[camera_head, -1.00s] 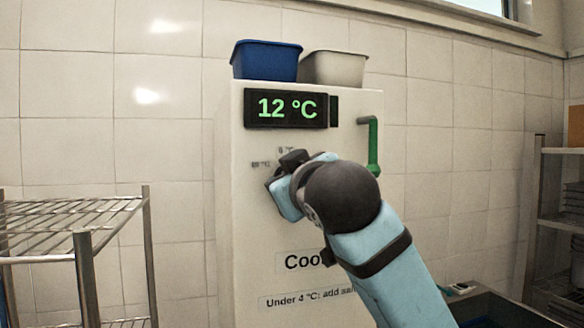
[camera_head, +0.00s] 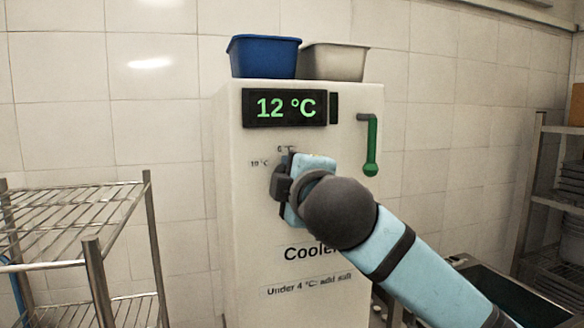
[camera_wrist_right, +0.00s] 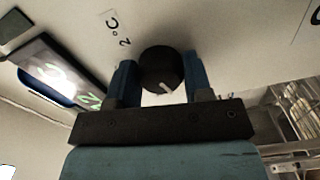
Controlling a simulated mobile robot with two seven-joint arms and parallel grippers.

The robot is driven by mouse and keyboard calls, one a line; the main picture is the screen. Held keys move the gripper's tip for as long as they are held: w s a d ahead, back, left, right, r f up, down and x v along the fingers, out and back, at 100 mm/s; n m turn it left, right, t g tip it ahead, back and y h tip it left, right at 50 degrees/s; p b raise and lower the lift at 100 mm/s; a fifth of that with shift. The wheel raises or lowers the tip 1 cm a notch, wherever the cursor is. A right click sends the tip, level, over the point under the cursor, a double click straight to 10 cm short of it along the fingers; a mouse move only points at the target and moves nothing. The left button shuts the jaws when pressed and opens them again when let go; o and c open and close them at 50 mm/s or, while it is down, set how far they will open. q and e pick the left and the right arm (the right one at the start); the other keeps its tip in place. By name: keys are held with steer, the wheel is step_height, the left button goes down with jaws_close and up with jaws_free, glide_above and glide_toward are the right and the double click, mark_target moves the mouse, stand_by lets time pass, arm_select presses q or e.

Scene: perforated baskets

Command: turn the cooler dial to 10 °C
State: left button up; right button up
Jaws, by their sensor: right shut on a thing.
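The cooler (camera_head: 240,230) is a tall white cabinet, and its display (camera_head: 285,107) reads 12 °C in green. The dial (camera_wrist_right: 161,68) is a round black knob with a pale pointer mark, seen in the right wrist view. My right gripper (camera_head: 284,181) is at the cooler's front and hides the dial in the head view. In the wrist view its two blue fingers stand on either side of the dial, shut on it. My left gripper is out of view.
A green handle (camera_head: 371,148) is on the cooler's right side. A blue bin (camera_head: 264,57) and a pale bin (camera_head: 334,62) sit on top. A wire rack (camera_head: 75,225) stands left, shelves (camera_head: 560,200) right.

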steer(key=shift+n+p, duration=0.55)
steer(key=shift+n, duration=0.55)
steer(key=o, duration=0.8)
steer(key=shift+o, duration=0.7)
